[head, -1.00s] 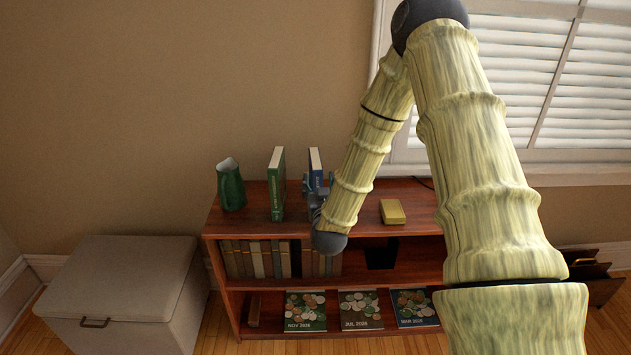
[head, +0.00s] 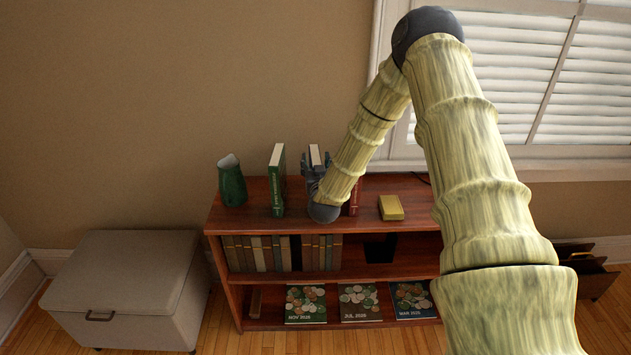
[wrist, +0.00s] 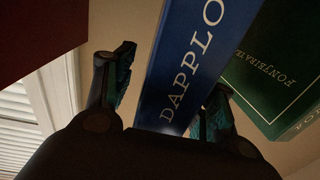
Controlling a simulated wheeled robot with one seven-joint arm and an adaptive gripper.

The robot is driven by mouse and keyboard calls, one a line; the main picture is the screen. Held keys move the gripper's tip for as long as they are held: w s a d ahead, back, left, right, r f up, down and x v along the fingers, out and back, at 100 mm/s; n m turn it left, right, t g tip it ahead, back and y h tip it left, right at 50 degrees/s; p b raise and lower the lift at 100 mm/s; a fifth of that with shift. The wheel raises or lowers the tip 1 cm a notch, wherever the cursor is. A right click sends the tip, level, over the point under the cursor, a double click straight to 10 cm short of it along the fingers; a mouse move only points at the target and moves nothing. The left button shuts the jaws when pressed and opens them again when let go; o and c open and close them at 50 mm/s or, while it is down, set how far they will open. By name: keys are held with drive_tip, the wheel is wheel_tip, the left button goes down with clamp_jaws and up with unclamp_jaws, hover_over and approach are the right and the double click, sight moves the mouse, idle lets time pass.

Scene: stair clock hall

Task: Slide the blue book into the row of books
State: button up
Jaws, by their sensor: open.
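The blue book (head: 315,155) stands upright on top of the bookcase, mostly hidden behind my gripper (head: 313,170) in the head view.
A green book (head: 278,180) stands left of the blue one, beside a green pitcher (head: 232,182). A red book (head: 353,198) is partly behind my arm, and a yellow block (head: 390,207) lies to the right. A black box (head: 380,249) sits right of the row.

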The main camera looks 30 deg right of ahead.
clamp_jaws()
drive_tip(key=shift+w+r, duration=0.1)
drive_tip(key=shift+r, duration=0.15)
idle(0.4)
